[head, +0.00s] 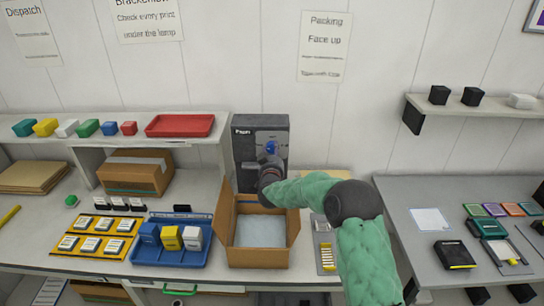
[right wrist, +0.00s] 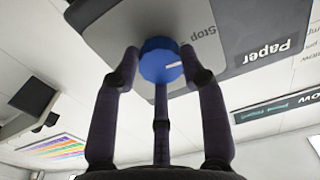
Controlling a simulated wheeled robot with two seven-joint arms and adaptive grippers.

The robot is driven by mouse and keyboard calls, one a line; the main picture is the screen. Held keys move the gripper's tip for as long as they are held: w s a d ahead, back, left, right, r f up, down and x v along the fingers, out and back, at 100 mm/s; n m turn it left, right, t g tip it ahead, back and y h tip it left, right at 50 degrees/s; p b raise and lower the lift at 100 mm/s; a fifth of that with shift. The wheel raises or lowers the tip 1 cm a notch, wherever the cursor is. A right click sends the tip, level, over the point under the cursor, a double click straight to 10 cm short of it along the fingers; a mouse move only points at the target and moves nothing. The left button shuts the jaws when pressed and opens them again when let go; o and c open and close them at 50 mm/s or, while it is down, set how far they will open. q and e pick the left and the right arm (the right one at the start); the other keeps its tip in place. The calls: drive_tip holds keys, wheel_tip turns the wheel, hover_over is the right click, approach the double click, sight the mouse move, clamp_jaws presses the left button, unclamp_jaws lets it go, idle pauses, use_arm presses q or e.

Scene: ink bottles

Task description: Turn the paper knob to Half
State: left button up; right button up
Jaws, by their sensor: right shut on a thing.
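The blue paper knob (head: 271,148) is on the front of a dark grey box (head: 246,150) labelled Paper at the back of the bench. It also shows in the right wrist view (right wrist: 161,60), with a white pointer mark on its face. A Stop label is beside it there; I cannot read a Half label. My right gripper (head: 268,166) is shut on the knob, with fingers on both sides of it in the right wrist view (right wrist: 160,72). In the head view the gripper hides the lower part of the box. My left gripper is not in view.
An open cardboard box (head: 257,256) stands below and in front of my right gripper. A blue tray (head: 150,256) with small boxes is to its left, and a shelf with a red tray (head: 180,125) is above. A side table (head: 410,195) is on the right.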

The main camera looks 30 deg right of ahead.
drive_tip(key=m+b, duration=0.3)
drive_tip(key=f+m+b, duration=0.1)
drive_tip(key=m+b, duration=0.6)
drive_tip(key=b, duration=0.1)
drive_tip(key=shift+a+f+m, duration=0.15)
drive_tip(key=shift+a+m, duration=0.05)
drive_tip(key=shift+m, duration=0.2)
drive_tip(key=m+b, duration=0.3)
drive_tip(key=shift+w, duration=0.1)
drive_tip(key=shift+a+m+b, duration=0.1)
drive_tip(key=shift+m+b, duration=0.65)
drive_tip(key=shift+m, duration=0.25)
drive_tip(key=shift+r, duration=0.2)
drive_tip(key=o, duration=1.1)
drive_tip(key=shift+o, duration=0.2)
drive_tip(key=shift+r, duration=0.25)
